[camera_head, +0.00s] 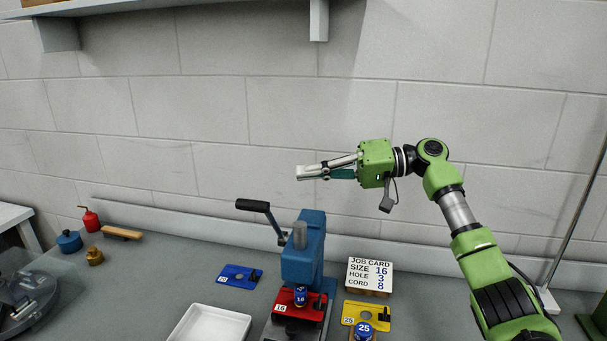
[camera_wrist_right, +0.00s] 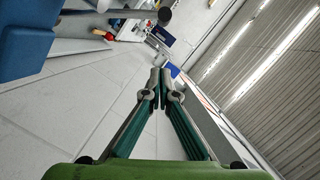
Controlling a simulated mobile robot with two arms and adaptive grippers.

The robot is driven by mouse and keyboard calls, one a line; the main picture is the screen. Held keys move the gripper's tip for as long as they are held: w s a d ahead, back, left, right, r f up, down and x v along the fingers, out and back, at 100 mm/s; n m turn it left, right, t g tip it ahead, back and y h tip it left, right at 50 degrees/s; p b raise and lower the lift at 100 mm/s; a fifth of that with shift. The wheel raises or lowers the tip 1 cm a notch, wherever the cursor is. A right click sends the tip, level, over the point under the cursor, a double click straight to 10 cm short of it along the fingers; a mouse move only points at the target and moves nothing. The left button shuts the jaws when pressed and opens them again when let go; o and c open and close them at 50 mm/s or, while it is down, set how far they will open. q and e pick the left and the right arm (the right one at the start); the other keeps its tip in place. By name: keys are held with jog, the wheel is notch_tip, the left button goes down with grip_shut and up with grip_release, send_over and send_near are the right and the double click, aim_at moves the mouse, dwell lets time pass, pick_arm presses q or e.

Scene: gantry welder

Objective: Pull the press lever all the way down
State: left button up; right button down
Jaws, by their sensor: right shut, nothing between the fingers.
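The blue press (camera_head: 303,250) stands on the bench. Its lever (camera_head: 270,218) sticks out to the upper left and ends in a black handle (camera_head: 253,205). A red plate marked 16 with a small blue piece (camera_head: 300,296) sits under the press head. My right gripper (camera_head: 303,172) is shut and empty. In the head view it shows above the press, up and to the right of the handle, touching nothing. Its closed fingers (camera_wrist_right: 161,85) also show in the right wrist view, with a blue body (camera_wrist_right: 30,35), likely the press, at upper left. My left gripper is not in view.
A white tray (camera_head: 178,327) lies left of the press. A blue plate (camera_head: 239,276) lies behind it. The job card (camera_head: 369,275) and a yellow plate marked 25 (camera_head: 360,316) are to the right. A shelf (camera_head: 160,8) juts from the wall above.

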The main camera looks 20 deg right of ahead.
jog(key=a+p, duration=0.1)
jog(key=a, duration=0.1)
jog(key=w+a+f+p, duration=0.1)
jog(key=a, duration=0.2)
jog(key=a+f+p, duration=0.1)
jog(key=a, duration=0.2)
jog(key=shift+w+f+p, duration=0.1)
jog(key=shift+w+p, duration=0.05)
jog(key=shift+p, duration=0.25)
jog(key=shift+s+a+f, duration=0.2)
jog(key=shift+s+f, duration=0.1)
jog(key=shift+s, duration=0.25)
jog(key=shift+s+a+f+p, duration=0.1)
jog(key=shift+s+p, duration=0.05)
jog(key=shift+p, duration=0.15)
jog(key=shift+a+f, duration=0.1)
